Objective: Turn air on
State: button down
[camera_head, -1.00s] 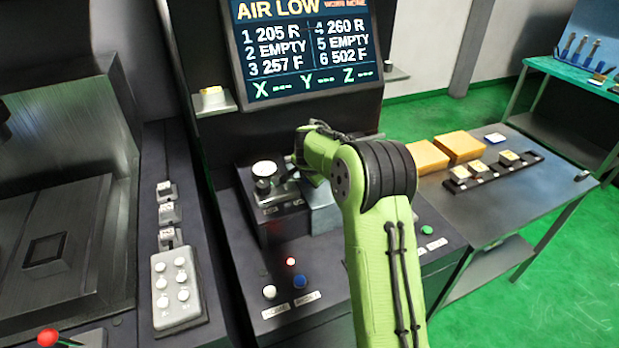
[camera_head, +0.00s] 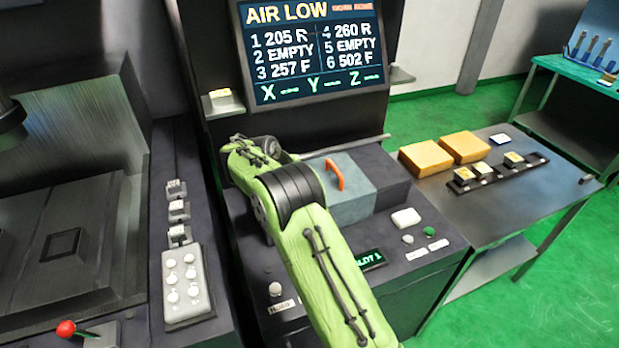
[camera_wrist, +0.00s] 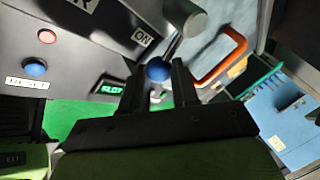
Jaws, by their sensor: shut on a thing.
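The air lever shows in the wrist view as a metal rod (camera_wrist: 174,48) with a blue ball knob (camera_wrist: 158,70) at its end and a grey round hub (camera_wrist: 187,17). An "ON" label (camera_wrist: 142,37) sits beside it. My gripper (camera_wrist: 157,73) has its dark fingers on both sides of the blue knob and is shut on it. In the head view my green arm hides the gripper, the lever and the gauge. The screen (camera_head: 312,50) reads "AIR LOW".
A grey box with an orange handle (camera_head: 336,174) stands right of my arm; the handle also shows in the wrist view (camera_wrist: 222,62). Yellow blocks (camera_head: 426,157) lie on the side table.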

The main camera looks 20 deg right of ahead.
jog(key=shift+a+r+m+g+p, duration=0.1)
jog(key=shift+a+m+g+p, duration=0.85)
jog(key=shift+p, duration=1.35)
jog(key=shift+a+m+p, duration=0.15)
jog(key=shift+m+p, duration=0.4)
jog(key=shift+p, duration=0.2)
jog(key=shift+f, duration=0.2)
jog(key=c, duration=0.9)
grip_release()
jog(key=shift+w+a, duration=0.15)
jog(key=shift+o, duration=0.2)
